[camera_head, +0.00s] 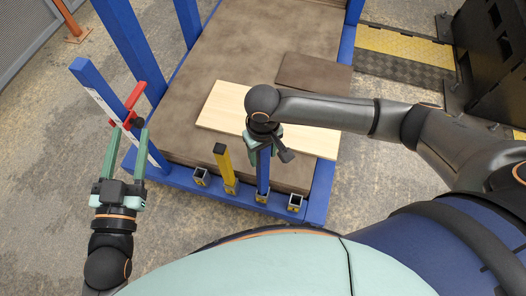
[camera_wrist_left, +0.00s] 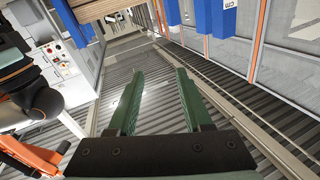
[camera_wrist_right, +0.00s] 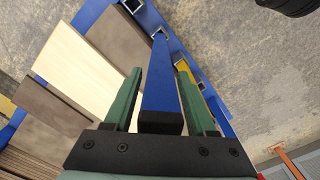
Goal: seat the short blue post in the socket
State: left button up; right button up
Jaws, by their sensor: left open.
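The short blue post (camera_head: 263,172) stands upright at the third socket from the left (camera_head: 262,198) on the blue frame's front beam. Its lower end meets the socket rim; how deep it sits I cannot tell. My right gripper (camera_head: 264,143) is over its upper part. In the right wrist view the post (camera_wrist_right: 161,95) lies between the two green fingers of the gripper (camera_wrist_right: 160,70), its black end near the palm. Whether the fingers press on it is unclear. My left gripper (camera_head: 124,143) is open and empty at the left, near a red clamp (camera_head: 130,104).
A yellow post (camera_head: 222,163) leans in the second socket. The leftmost socket (camera_head: 200,176) and rightmost socket (camera_head: 295,202) are empty. A light wooden board (camera_head: 222,105) and a brown board (camera_head: 312,73) lie on the brown deck (camera_head: 188,140). A tall blue upright (camera_head: 90,72) stands beside my left gripper.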

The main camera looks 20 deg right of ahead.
jog(key=shift+o, duration=0.6)
pick_arm(q)
jog(key=shift+r, duration=0.1)
pick_arm(e)
jog(key=shift+r, duration=0.1)
jog(key=shift+r+b, duration=0.35)
jog(key=shift+r, duration=0.1)
notch_tip(320, 180, up, 6)
jog(key=p, duration=0.2)
jog(key=shift+f+p, duration=0.2)
jog(key=shift+p, duration=0.1)
notch_tip(320, 180, up, 4)
jog(key=shift+r+p, duration=0.1)
jog(key=shift+p, duration=0.7)
jog(key=shift+r+p, duration=0.35)
jog(key=shift+r, duration=0.5)
pick_arm(q)
jog(key=s+f+n+g+y, duration=0.1)
jog(key=s+f+g, duration=0.3)
jog(key=f, duration=0.5)
jog(key=s+f+n+g+y, duration=0.1)
jog(key=s+f+g, duration=0.3)
jog(key=f, duration=0.5)
jog(key=shift+f+n+g, duration=0.2)
jog(key=shift+n+g, duration=0.1)
jog(key=shift+g, duration=0.2)
pick_arm(e)
jog(key=shift+r, duration=0.35)
pick_arm(q)
jog(key=shift+s+d, duration=0.1)
